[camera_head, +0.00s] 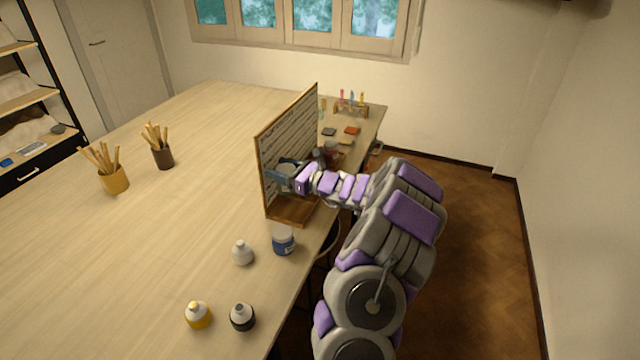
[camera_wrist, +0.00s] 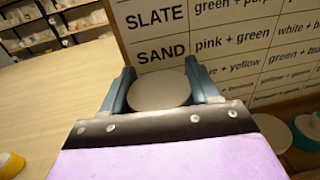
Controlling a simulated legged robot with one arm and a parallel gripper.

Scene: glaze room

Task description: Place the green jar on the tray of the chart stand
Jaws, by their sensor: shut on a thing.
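My gripper (camera_wrist: 160,80) is shut on a jar with a pale round lid (camera_wrist: 158,91), one finger on each side. In the head view my gripper (camera_head: 287,178) is in front of the chart stand's board (camera_head: 285,135), above its brown tray (camera_head: 290,209). The jar's body is mostly hidden by my gripper, so I cannot make out its green colour. The board with printed colour names (camera_wrist: 215,40) rises close behind the held jar in the wrist view. I cannot tell whether the jar touches the tray.
A blue-labelled jar (camera_head: 283,241) stands just in front of the tray. Two brush pots (camera_head: 114,180) are at left. Jars and small tiles (camera_head: 351,131) lie past my arm. The table's left middle is clear.

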